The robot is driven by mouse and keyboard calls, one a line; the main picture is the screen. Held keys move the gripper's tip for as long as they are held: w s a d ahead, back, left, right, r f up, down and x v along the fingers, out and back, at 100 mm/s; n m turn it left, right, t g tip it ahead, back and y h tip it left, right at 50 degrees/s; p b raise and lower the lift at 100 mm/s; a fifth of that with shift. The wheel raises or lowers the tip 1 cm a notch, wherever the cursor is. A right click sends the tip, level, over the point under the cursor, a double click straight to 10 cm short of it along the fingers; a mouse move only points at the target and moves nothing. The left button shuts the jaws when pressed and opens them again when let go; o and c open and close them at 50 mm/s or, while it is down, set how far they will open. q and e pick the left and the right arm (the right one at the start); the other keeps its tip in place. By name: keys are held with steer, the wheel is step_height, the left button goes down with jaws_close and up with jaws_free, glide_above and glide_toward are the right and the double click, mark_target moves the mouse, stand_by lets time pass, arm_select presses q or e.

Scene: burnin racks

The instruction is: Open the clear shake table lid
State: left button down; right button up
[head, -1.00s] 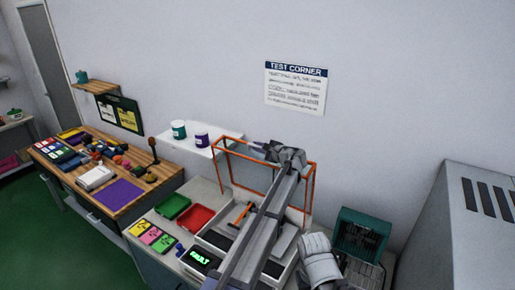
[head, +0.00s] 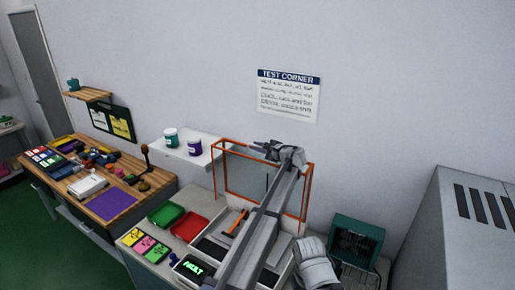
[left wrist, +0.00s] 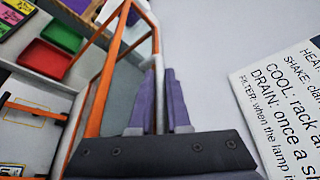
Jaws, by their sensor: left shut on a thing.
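The clear lid with its orange frame (head: 308,180) stands upright at the back of the shake table (head: 276,279). My left gripper (head: 264,150) is at the lid's top edge. My left arm covers the middle of the shake table and part of the lid. My right gripper is not in view.
Green (head: 166,214) and red (head: 190,226) trays sit left of the shake table. A lit display (head: 193,268) is at its front. A white shelf with two cups (head: 191,146) is near the lid's left side. A teal rack (head: 357,241) stands right.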

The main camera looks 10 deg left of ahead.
arm_select(q)
steer(key=c, duration=0.9)
jaws_free()
steer(key=shift+s, duration=0.1)
steer(key=shift+s+d+r, duration=0.1)
steer(key=p+v, duration=0.1)
steer(key=v, duration=0.6)
steer(key=shift+s+d+p, duration=0.2)
steer(key=shift+d+p, duration=0.05)
steer(key=shift+p, duration=0.1)
